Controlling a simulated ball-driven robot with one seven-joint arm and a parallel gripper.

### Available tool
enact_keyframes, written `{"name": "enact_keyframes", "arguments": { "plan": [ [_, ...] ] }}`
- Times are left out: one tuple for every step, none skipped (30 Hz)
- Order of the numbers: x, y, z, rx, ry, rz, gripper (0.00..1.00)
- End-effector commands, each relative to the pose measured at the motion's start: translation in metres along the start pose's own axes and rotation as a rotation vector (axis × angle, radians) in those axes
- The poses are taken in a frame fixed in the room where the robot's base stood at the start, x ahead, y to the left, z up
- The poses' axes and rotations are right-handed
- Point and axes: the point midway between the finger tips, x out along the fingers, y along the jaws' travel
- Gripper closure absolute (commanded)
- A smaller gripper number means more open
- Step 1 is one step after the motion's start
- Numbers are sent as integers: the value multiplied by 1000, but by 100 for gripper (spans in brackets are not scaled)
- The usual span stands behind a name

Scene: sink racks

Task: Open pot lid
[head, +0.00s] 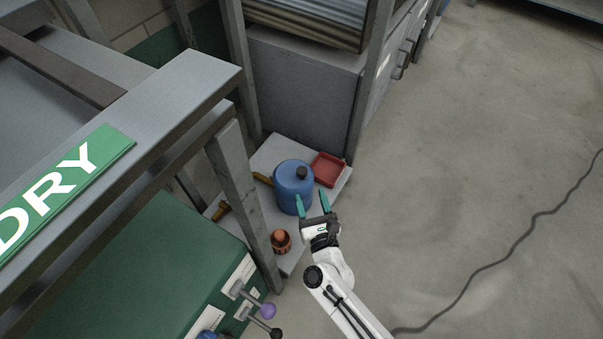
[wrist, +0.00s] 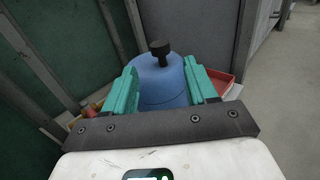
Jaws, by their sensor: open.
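The blue pot (head: 293,196) stands upright on a low grey shelf, with its blue lid (head: 294,172) on top. A black knob (head: 302,172) sits on the lid. In the wrist view the lid (wrist: 160,76) and its dark knob (wrist: 160,48) show beyond the fingers. My gripper (head: 312,200) is open and empty, with teal fingers, at the near side of the pot. The pot's base is partly hidden.
A red tray (head: 328,169) lies behind the pot to the right. An orange-brown container (head: 281,242) stands at the shelf's near end (head: 290,262). A grey rack post (head: 241,195) rises close by. The floor to the right is open, with a cable (head: 497,256).

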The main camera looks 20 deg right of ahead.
Motion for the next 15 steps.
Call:
{"name": "enact_keyframes", "arguments": {
  "plan": [
    [7, 0, 1, 0, -2, 0, 43],
    [12, 0, 1, 0, -2, 0, 43],
    [19, 0, 1, 0, -2, 0, 43],
    [24, 0, 1, -1, -2, 1, 43],
    [30, 0, 1, -1, -3, 1, 43],
    [37, 0, 1, -3, -3, 1, 43],
    [43, 0, 1, -3, -3, 1, 43],
    [49, 0, 1, -3, -3, 1, 43],
    [56, 0, 0, -3, -2, 2, 43],
    [61, 0, 0, -3, -1, 2, 43],
    [66, 0, 0, -3, -2, 2, 43],
    [72, 0, 0, -4, -1, 2, 43],
    [77, 0, 1, -4, -2, 2, 43],
    [81, 0, 1, -4, -2, 2, 43],
    [85, 0, 0, -4, -1, 2, 43]
  ]
}}
